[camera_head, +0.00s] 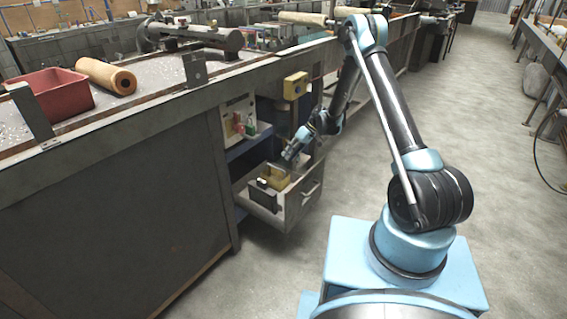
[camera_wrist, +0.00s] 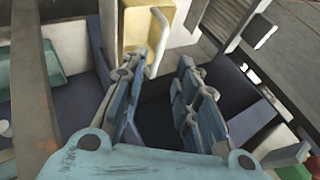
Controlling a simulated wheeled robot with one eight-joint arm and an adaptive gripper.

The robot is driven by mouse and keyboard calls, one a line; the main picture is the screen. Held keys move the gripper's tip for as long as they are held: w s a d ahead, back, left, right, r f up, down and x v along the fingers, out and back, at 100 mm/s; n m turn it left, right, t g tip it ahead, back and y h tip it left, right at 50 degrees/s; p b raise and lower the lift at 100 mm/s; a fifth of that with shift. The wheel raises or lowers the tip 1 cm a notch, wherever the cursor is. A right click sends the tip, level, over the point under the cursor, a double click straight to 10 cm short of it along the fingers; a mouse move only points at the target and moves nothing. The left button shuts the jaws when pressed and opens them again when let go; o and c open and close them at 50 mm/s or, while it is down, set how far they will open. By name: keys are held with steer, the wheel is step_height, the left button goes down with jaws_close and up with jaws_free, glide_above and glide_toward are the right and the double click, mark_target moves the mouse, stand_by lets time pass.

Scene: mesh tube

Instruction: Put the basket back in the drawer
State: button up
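An open drawer (camera_head: 297,208) sticks out low from the bench. A yellow basket-like item (camera_head: 277,179) sits in it beside a dark box (camera_head: 264,194). My gripper (camera_head: 288,162) is at the drawer's top, just over the yellow item and partly hiding it. In the wrist view my gripper (camera_wrist: 162,60) has its two fingers apart with dark space between them. A yellow item (camera_wrist: 138,28) with a pale bar (camera_wrist: 158,42) lies just beyond the tips. The bar ends near the left finger; I cannot tell if they touch.
A yellow box (camera_head: 295,86) is fixed to the bench above the drawer. A panel with red and green parts (camera_head: 238,120) stands left of it. A red bin (camera_head: 55,95) and a tan roll (camera_head: 106,76) lie on the bench top. The floor (camera_head: 480,120) at right is clear.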

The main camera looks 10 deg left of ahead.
steer(key=shift+v, duration=1)
steer(key=s+d+r+m+t+h, duration=0.1)
steer(key=s+d+r+m, duration=0.1)
steer(key=d+r, duration=0.8)
steer(key=s+d+r+m+t+h, duration=0.1)
steer(key=s+d+r+m+t, duration=0.15)
steer(key=d+r, duration=0.7)
steer(key=s+d+r+m+h, duration=0.1)
steer(key=s+d+r+m, duration=0.2)
steer(key=s+d+r, duration=0.75)
steer(key=s+d+f+m+t+h, duration=0.1)
steer(key=s+d, duration=0.5)
steer(key=s, duration=0.6)
steer(key=s+d+f+m+t+h, duration=0.2)
steer(key=s+d, duration=0.4)
steer(key=s, duration=0.6)
steer(key=shift+s+d+f+m+h, duration=0.4)
steer(key=shift+f+m, duration=0.15)
steer(key=shift+m, duration=0.2)
